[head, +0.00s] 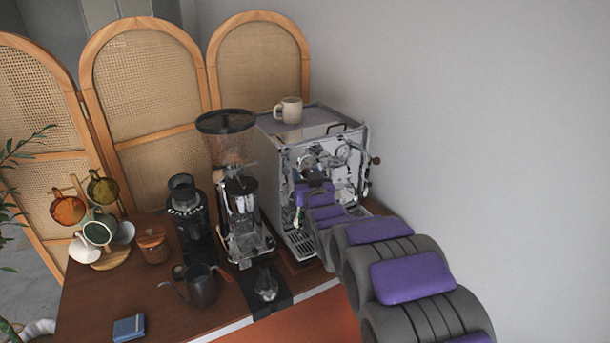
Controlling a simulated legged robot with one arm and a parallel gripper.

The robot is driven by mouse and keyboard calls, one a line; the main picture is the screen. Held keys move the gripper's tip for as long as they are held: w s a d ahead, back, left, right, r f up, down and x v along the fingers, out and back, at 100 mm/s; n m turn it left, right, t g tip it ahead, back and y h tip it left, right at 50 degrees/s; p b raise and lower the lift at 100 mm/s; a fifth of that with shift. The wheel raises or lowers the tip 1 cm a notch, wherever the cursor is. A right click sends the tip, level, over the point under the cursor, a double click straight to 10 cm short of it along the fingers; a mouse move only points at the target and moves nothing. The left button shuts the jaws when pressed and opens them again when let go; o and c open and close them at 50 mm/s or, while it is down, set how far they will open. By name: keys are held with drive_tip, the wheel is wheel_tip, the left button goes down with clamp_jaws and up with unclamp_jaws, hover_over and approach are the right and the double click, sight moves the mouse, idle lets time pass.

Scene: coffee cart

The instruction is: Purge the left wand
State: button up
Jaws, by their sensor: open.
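The chrome espresso machine (345,178) stands at the back right of the wooden cart, facing right and toward me. My gripper (306,192) is open at the machine's front, near its left side. My arm reaches up to it from the lower right and covers much of the machine's lower front. The left wand is hard to make out behind my gripper; I cannot tell whether the jaws touch it. The drip tray (301,241) shows below my gripper.
A beige mug (289,110) stands on the machine. Left of it are a tall grinder (238,205), a smaller black grinder (187,222), a dark kettle (200,286) and a mug rack (110,257). A blue box (129,328) lies near the cart's front. Rattan screens stand behind.

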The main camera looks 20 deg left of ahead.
drive_tip(key=shift+w+a, duration=0.35)
drive_tip(key=shift+w, duration=0.2)
drive_tip(key=shift+c, duration=0.4)
clamp_jaws()
